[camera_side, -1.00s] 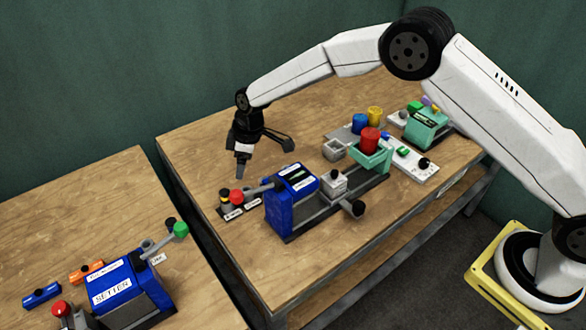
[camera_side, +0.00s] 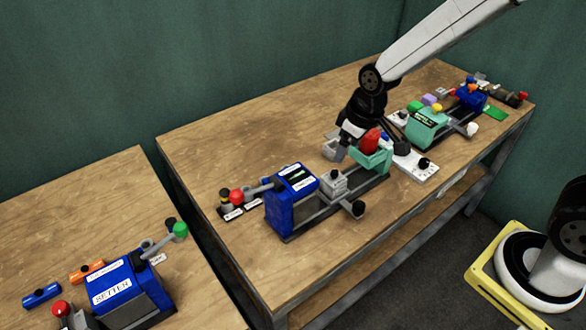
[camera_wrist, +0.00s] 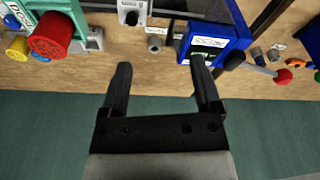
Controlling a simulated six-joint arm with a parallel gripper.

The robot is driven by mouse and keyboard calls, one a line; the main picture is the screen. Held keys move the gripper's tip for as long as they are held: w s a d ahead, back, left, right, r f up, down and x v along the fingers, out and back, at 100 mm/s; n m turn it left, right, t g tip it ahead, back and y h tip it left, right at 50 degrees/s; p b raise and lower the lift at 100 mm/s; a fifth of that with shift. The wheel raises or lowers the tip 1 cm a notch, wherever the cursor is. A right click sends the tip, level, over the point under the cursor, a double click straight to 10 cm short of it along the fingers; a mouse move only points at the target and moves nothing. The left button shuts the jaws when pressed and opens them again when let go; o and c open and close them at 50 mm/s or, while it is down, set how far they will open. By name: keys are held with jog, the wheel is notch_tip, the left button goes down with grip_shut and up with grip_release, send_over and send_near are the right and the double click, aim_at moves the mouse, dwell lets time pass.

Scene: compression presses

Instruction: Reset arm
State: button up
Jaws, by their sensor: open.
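My gripper (camera_side: 368,146) is in the middle of the table in the side view, at the end of my arm coming in from the upper right. In the wrist view my gripper (camera_wrist: 160,67) has its two black fingers wide apart with nothing between them. The blue press (camera_side: 291,198) stands on the table left of my gripper in the side view. In the wrist view the blue press (camera_wrist: 217,38) lies beyond the right finger. A red cylinder (camera_side: 371,139) sits at a teal holder (camera_side: 374,164), overlapping my gripper in the side view. The red cylinder (camera_wrist: 50,36) is left of both fingers in the wrist view.
A second teal press (camera_side: 428,125) and further blue parts (camera_side: 470,98) stand at the table's right. A blue setter press (camera_side: 123,290) stands on a separate left table. The table's back left (camera_side: 240,140) is clear.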

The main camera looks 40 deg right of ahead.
jog(key=s+d+m, duration=0.3)
jog(key=s+d, duration=0.1)
jog(key=s, duration=0.7)
jog(key=shift+h, duration=0.3)
